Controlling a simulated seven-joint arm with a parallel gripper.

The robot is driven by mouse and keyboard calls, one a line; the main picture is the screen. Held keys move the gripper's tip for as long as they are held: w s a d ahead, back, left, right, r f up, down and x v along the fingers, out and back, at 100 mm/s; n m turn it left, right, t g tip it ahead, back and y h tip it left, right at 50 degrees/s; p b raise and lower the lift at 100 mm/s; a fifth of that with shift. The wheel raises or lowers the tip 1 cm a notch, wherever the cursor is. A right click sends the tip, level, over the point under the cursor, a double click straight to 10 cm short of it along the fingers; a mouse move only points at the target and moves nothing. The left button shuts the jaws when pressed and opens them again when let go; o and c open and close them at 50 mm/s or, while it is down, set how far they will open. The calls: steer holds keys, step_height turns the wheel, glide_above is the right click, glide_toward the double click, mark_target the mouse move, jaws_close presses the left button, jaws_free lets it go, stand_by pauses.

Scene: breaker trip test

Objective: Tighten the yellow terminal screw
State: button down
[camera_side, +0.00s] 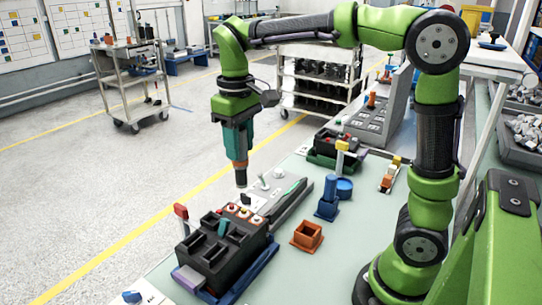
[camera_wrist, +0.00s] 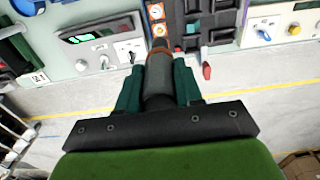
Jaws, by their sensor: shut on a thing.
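My gripper (camera_side: 238,150) points down with its teal fingers shut on a dark cylindrical tool (camera_side: 241,180) with a brown-orange band. In the wrist view the tool (camera_wrist: 158,88) sits between both fingers. Its lower end hangs over the work near a row of round orange-and-white terminals (camera_side: 244,213), also seen in the wrist view (camera_wrist: 159,29). The terminals run along the edge of a black breaker block (camera_side: 207,250). I cannot tell which terminal is the yellow screw. The tool's tip contact is not clear.
A grey panel with switches (camera_side: 272,182) lies just behind the block. An orange open box (camera_side: 307,236) and a blue cylinder holder (camera_side: 328,200) stand to the right. The bench between them is clear.

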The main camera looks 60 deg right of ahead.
mark_target(241, 174)
steer(key=shift+f, duration=3.25)
steer(key=shift+f, duration=0.8)
stand_by(0.4)
steer(key=shift+r, duration=0.1)
stand_by(0.9)
steer(key=shift+r, duration=2.9)
